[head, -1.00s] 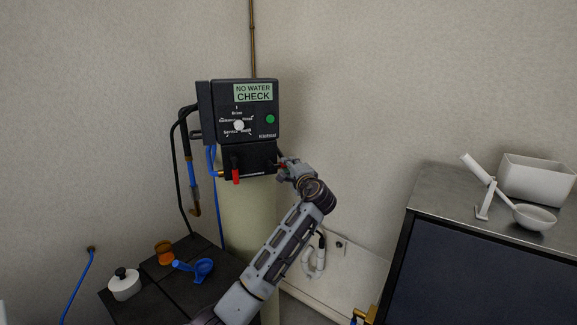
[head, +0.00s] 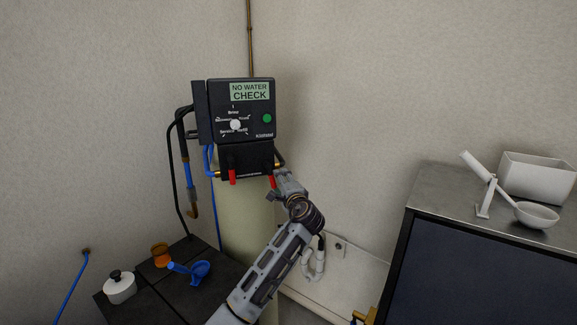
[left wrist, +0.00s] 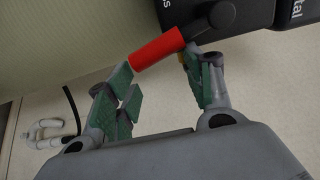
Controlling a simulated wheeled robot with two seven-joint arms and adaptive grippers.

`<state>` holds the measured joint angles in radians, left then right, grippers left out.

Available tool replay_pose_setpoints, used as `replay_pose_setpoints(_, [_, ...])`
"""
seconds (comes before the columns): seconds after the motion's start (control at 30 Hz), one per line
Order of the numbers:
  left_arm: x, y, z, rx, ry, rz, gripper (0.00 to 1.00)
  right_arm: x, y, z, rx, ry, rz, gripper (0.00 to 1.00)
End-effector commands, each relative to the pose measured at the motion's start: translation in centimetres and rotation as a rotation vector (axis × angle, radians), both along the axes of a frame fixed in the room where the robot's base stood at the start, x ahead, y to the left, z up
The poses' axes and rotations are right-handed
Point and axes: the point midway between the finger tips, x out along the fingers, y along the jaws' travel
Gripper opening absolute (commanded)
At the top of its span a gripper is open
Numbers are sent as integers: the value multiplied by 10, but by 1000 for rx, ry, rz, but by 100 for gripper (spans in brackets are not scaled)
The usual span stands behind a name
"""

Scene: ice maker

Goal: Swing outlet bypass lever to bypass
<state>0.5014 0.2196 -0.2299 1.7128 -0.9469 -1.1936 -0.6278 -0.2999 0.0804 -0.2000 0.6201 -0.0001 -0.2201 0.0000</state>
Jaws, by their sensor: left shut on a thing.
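The black control head (head: 238,110) sits on top of a pale tank and reads "NO WATER CHECK". A red lever (head: 232,176) hangs down on the left of its lower block. A second red lever (head: 271,182), on the right by the brass outlet, also points down. My left gripper (head: 280,185) is at this right lever. In the left wrist view the red handle (left wrist: 157,48) lies across between the fingertips of my left gripper (left wrist: 160,72), joined to a dark round pivot. The gripper is shut on it. My right gripper does not show.
A dark grey stand (head: 165,290) at lower left holds a white lidded pot (head: 120,287), an orange cup (head: 161,255) and a blue scoop (head: 199,271). A metal-topped cabinet (head: 440,190) at right bears a white bin (head: 537,178) and scoop. White piping runs low behind my arm.

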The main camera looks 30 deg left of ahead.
Motion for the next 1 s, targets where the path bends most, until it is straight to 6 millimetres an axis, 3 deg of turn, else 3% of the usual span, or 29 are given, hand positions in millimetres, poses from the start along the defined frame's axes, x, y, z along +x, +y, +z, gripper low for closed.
replay_pose_setpoints(0.03, [-7, 11, 0, -4, -6, 23, 24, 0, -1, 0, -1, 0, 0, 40])
replay_pose_setpoints(0.07, [-6, 11, 1, -4, -7, 23, 44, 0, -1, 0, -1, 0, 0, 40])
replay_pose_setpoints(0.1, [-6, 11, 2, -3, -8, 23, 39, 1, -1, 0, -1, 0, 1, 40])
replay_pose_setpoints(0.47, [-9, 8, 5, 3, -9, 25, 39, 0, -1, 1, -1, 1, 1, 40])
replay_pose_setpoints(1.0, [-30, -18, 6, 4, -8, 19, 39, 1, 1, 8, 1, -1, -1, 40])
